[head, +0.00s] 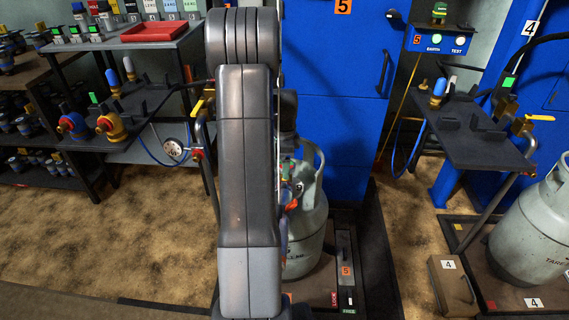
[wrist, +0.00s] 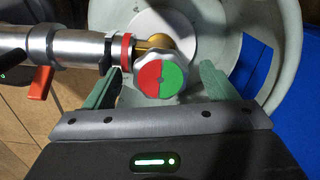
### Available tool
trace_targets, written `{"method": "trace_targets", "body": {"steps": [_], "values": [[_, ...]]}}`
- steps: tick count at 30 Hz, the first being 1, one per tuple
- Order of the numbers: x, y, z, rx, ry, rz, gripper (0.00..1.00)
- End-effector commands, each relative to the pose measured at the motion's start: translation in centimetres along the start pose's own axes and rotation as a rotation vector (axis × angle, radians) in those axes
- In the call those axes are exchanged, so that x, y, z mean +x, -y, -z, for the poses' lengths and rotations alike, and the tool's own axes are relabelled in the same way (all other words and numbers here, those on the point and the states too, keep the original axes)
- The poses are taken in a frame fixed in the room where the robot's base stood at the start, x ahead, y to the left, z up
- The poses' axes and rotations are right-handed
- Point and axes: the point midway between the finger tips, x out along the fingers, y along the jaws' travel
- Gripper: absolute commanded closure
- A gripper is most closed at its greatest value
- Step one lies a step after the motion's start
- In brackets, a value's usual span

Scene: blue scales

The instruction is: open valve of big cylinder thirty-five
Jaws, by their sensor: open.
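The big cylinder is grey-green and stands behind my arm in the head view (head: 308,240); much of it is hidden. The valve knob (wrist: 160,77) has a scalloped rim and a face half red, half green. It sits in front of a brass fitting (wrist: 154,46). My gripper (wrist: 162,84) is open, with one green finger on each side of the knob and visible gaps between. It seems not to touch the knob.
A silver connector (wrist: 80,50) with a red ring and red lever (wrist: 40,83) joins the valve from the left. The collar rises close on the right. Another cylinder (head: 535,240) stands at far right by a dark shelf (head: 475,140). Brown floor (head: 130,235) is clear at left.

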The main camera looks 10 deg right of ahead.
Motion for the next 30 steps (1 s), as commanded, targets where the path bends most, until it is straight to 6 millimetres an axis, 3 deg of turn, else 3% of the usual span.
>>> {"method": "trace_targets", "body": {"steps": [6, 13, 14, 23, 30], "values": [[0.02, 0.0, 0.0, 0.0, 0.0, 0.0, 0.21], [0.0, 0.0, 0.0, 0.0, 0.0, 0.0, 0.64], [0.0, 0.0, 0.0, 0.0, 0.0, 0.0, 0.66], [-0.11, -0.04, 0.0, -0.036, 0.0, -0.001, 0.66], [-0.26, -0.13, 0.01, -0.169, 0.0, -0.003, 0.66]]}}
